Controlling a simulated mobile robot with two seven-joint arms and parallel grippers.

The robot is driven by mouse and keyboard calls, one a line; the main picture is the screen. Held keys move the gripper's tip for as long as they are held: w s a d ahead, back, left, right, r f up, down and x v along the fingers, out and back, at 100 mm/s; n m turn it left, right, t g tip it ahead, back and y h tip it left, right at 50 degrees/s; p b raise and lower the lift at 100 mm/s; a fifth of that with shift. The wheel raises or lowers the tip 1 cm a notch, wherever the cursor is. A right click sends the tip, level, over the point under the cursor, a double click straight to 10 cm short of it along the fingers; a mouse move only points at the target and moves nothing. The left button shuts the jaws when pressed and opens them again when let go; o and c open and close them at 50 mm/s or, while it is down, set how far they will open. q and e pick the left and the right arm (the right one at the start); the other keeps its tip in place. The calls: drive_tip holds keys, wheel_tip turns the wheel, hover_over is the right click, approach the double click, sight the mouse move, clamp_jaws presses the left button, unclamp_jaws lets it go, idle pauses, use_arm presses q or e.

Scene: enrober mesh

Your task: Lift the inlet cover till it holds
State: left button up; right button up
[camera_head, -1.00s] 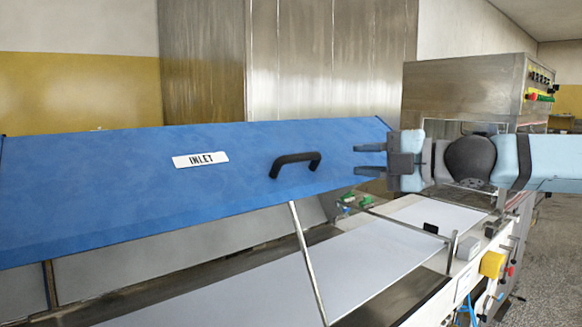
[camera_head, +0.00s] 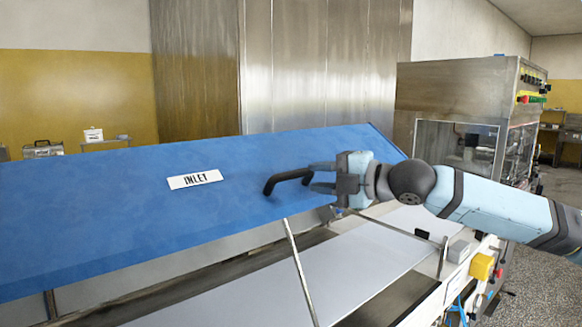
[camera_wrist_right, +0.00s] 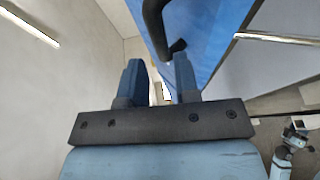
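The inlet cover (camera_head: 120,215) is a long blue sloping panel with a white INLET label (camera_head: 195,179). A black bar handle (camera_head: 287,178) stands out from its face, right of the label. My right gripper (camera_head: 314,177) is at the handle's right end, its two fingers spread apart. In the right wrist view the fingers (camera_wrist_right: 158,68) show a clear gap, and the handle (camera_wrist_right: 156,25) lies just past the fingertips, one end near the right finger. Whether they touch is not clear. The cover's edge stands raised above the belt. My left gripper is not in view.
A thin metal strut (camera_head: 300,272) rises to the cover's lower edge. A pale belt (camera_head: 345,265) runs below. A yellow box (camera_head: 481,267) sits on the machine's right side. A steel cabinet (camera_head: 455,85) stands behind at the right.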

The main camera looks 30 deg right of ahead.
sight(296, 175)
drive_tip(key=shift+w+a+r, duration=0.15)
drive_tip(key=shift+w+a, duration=0.2)
drive_tip(key=p+x, duration=0.1)
drive_tip(key=x, duration=0.3)
drive_tip(key=shift+w+a, duration=0.1)
drive_tip(key=shift+w, duration=0.2)
drive_tip(key=shift+w+a+f+p, duration=0.2)
drive_tip(key=shift+w+f+p, duration=0.1)
drive_tip(key=shift+w, duration=0.1)
drive_tip(key=shift+c, duration=0.3)
